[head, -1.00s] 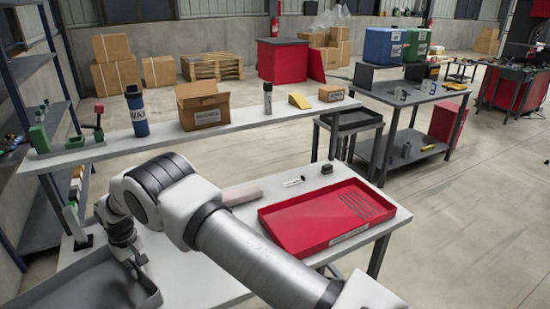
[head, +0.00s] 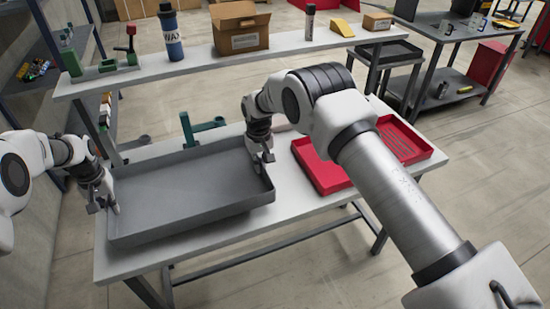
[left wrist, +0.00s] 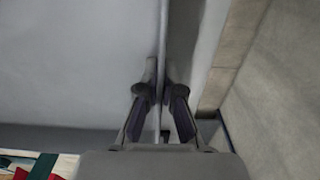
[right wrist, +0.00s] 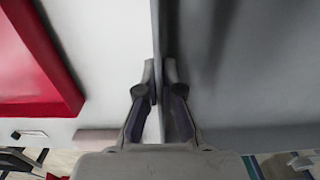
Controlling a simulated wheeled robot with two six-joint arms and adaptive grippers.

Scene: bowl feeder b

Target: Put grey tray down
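The grey tray (head: 190,222) is a wide, shallow, empty tray, level over the left part of the white table. I cannot tell whether its bottom touches the table top. My left gripper (head: 112,207) is at the tray's left wall. In the left wrist view its fingers (left wrist: 160,88) are closed on both sides of the thin wall (left wrist: 163,40). My right gripper (head: 264,160) is at the tray's right wall. In the right wrist view its fingers (right wrist: 159,85) pinch that wall (right wrist: 156,30) from both sides.
A red tray (head: 322,175) lies to the right on the white table (head: 240,228), partly hidden by my right arm. A green fixture (head: 202,127) stands behind the grey tray. A raised shelf (head: 185,65) along the back holds a blue wax bottle (head: 171,38) and an open cardboard box (head: 240,28).

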